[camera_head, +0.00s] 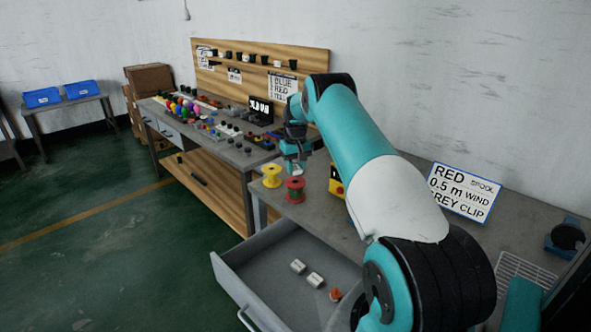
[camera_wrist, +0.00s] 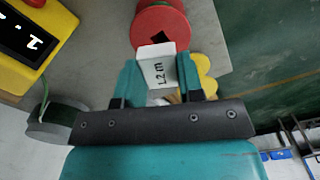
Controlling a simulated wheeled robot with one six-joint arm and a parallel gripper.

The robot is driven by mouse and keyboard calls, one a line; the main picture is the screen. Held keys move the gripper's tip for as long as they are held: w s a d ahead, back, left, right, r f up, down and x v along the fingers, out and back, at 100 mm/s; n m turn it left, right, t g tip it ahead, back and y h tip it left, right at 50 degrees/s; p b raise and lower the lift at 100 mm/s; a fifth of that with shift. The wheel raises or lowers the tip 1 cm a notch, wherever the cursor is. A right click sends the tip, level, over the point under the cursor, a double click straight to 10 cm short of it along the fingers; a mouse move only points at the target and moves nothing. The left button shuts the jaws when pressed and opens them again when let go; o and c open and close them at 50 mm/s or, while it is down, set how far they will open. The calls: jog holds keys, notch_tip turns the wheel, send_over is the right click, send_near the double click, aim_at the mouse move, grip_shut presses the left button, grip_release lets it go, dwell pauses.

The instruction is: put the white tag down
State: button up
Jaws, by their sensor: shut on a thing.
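The white tag (camera_wrist: 157,66), with black lettering that looks like "1.2 m", sits between the two teal fingers of my gripper (camera_wrist: 158,80) in the wrist view. The fingers are shut on its sides. In the head view my gripper (camera_head: 297,158) is above the workbench (camera_head: 322,190), over the area of the red spool (camera_head: 294,190) and yellow spool (camera_head: 271,176). The tag is a small pale spot there. In the wrist view the red spool (camera_wrist: 160,24) lies just beyond the tag, and the yellow spool (camera_wrist: 205,78) is partly hidden behind the right finger.
An open drawer (camera_head: 236,277) below holds two white tags (camera_head: 298,266) and an orange item (camera_head: 336,295). A yellow device with a display (camera_wrist: 28,38) stands beside a grey spool (camera_wrist: 48,124). A sign (camera_head: 462,192) reads red spool, 0.5 m wind, grey clip.

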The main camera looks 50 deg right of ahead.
jog(key=shift+f, duration=0.9)
jog(key=shift+f, duration=0.1)
jog(key=shift+f+b, duration=0.45)
jog(key=shift+f, duration=0.05)
jog(key=o, duration=0.9)
jog(key=shift+r, duration=0.1)
